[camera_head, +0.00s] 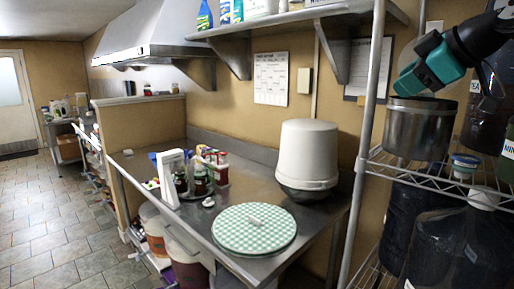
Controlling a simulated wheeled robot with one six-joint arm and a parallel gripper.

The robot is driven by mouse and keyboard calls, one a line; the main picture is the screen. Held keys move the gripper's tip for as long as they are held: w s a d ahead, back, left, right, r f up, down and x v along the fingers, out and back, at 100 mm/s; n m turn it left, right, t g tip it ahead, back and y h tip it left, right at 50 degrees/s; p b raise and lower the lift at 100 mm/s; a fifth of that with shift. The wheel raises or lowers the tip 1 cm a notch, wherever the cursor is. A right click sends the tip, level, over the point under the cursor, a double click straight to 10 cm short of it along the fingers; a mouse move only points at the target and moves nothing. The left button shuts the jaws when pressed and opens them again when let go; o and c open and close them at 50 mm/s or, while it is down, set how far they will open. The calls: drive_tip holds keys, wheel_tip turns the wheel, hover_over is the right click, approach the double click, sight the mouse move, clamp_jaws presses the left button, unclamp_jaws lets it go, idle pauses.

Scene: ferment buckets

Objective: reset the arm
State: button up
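My gripper (418,68), black and teal, is at the upper right, in front of the wall and just above a round metal pot (419,130). The pot stands on the top wire shelf (440,178) of a rack. The gripper's tips are small and seen at an angle, close over the pot's rim. I cannot tell whether they touch it, or whether they are open or shut. No held thing is clearly visible.
Large dark jugs (462,245) crowd the rack below and right of the pot. A rack post (367,130) stands left of it. A steel counter (255,190) holds a white bucket (309,150) and a green checkered lid (254,229). The tiled floor (60,225) at left is clear.

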drive_tip(key=s+a+f+m+g+y, duration=0.15)
drive_tip(key=s+a+f+g, duration=0.35)
drive_tip(key=a+f, duration=0.5)
drive_tip(key=s+a+f+m+g, duration=0.1)
drive_tip(key=s+a+f+g, duration=0.1)
drive_tip(key=s+f, duration=0.5)
drive_tip(key=s+a+f+m+g+h, duration=0.1)
drive_tip(key=s+a+f+g, duration=0.2)
drive_tip(key=s+f, duration=0.5)
drive_tip(key=s+a, duration=0.1)
drive_tip(key=s, duration=0.5)
drive_tip(key=shift+a+f+m+b, duration=0.2)
drive_tip(key=shift+a+m+b, duration=0.05)
drive_tip(key=shift+m+b, duration=0.15)
